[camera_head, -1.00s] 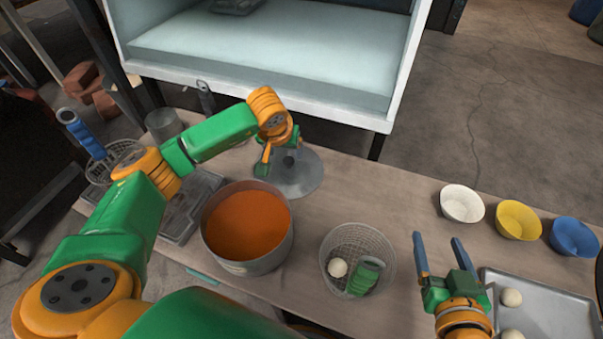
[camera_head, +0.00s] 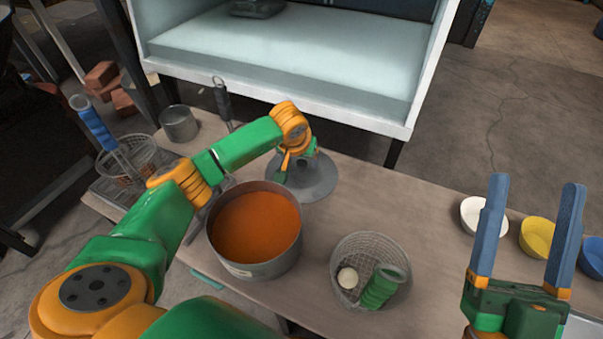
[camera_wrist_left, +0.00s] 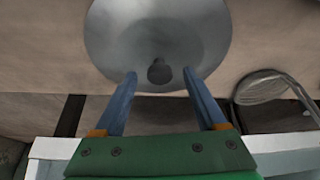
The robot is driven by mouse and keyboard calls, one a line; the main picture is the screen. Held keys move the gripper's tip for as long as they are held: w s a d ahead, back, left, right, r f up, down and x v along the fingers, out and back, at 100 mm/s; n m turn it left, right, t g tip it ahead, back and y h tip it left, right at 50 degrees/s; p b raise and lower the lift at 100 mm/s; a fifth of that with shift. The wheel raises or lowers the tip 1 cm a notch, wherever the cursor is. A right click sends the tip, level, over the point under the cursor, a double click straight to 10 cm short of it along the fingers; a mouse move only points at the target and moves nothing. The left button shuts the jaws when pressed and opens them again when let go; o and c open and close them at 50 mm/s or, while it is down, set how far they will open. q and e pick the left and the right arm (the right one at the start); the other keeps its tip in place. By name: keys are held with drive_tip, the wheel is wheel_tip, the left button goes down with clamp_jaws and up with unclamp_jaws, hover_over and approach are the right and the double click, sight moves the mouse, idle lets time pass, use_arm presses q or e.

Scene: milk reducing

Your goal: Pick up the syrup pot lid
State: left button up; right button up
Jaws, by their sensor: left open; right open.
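The syrup pot lid (camera_head: 316,185) is a round grey metal disc lying on the table behind the pot. In the left wrist view the lid (camera_wrist_left: 158,30) shows its dark knob (camera_wrist_left: 159,71) between my fingertips. My left gripper (camera_wrist_left: 160,80) is open, with one blue finger on each side of the knob; contact cannot be told. In the head view my left gripper (camera_head: 297,170) is over the lid and partly hidden by my wrist. The pot (camera_head: 255,228) stands uncovered, holding orange syrup. My right gripper (camera_head: 532,195) is open and empty at the right.
A wire basket (camera_head: 352,248) with a white ball and a green coil stands right of the pot. White (camera_head: 470,215) and yellow (camera_head: 538,236) bowls and a blue one sit at the right. A metal cup (camera_head: 179,123) stands at the back left. A white cabinet (camera_head: 300,95) borders the table's back.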

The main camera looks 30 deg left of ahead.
use_arm(q)
clamp_jaws()
idle(0.3)
